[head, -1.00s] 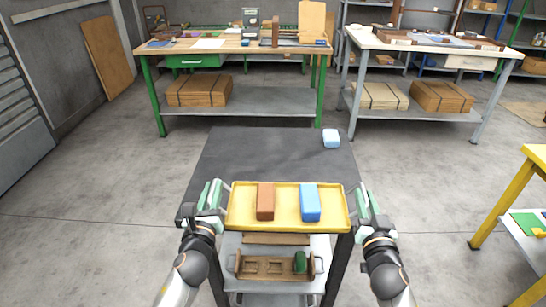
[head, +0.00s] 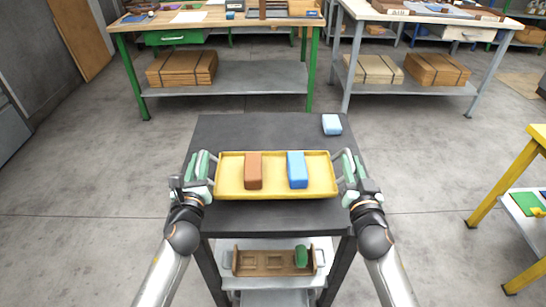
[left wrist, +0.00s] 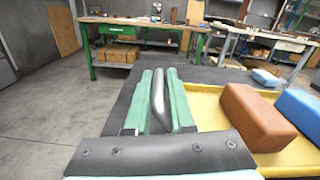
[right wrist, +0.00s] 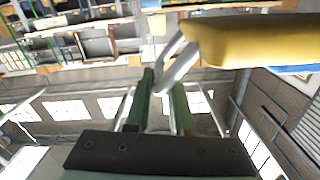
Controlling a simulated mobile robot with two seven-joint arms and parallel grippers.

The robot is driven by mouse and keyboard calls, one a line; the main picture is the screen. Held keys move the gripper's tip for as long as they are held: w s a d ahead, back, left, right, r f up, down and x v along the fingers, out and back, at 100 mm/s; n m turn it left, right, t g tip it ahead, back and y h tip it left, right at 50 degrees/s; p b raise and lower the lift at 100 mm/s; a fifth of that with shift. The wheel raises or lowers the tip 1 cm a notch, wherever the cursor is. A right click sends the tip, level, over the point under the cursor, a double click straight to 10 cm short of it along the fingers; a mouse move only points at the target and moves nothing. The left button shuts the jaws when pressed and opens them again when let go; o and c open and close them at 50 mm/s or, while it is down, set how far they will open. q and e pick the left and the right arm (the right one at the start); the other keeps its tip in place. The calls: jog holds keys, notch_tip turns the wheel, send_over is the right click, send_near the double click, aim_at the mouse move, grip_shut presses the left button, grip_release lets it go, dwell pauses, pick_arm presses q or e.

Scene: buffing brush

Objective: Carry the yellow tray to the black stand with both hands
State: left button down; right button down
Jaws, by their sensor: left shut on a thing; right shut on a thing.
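The yellow tray (head: 274,187) is level over the front part of the black stand (head: 250,130) in the head view. I cannot tell whether it touches the top. It carries a brown block (head: 253,170) and a blue block (head: 297,169), both lying on it. My left gripper (head: 208,168) is shut on the tray's left handle, a grey bar between the green fingers in the left wrist view (left wrist: 159,100). My right gripper (head: 347,168) is shut on the right handle, which also shows in the right wrist view (right wrist: 177,65).
A light blue block (head: 331,124) lies at the stand's back right. Below the stand's front edge, a brown wooden holder (head: 270,263) with a green block (head: 301,256) sits on a lower shelf. A green-legged workbench (head: 220,75) stands behind; a yellow table (head: 500,190) is at right.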

pick_arm(q)
jog(key=shift+a+f, duration=0.15)
jog(key=shift+a, duration=0.1)
pick_arm(e)
jog(key=shift+d+f, duration=0.15)
jog(key=shift+d, duration=0.1)
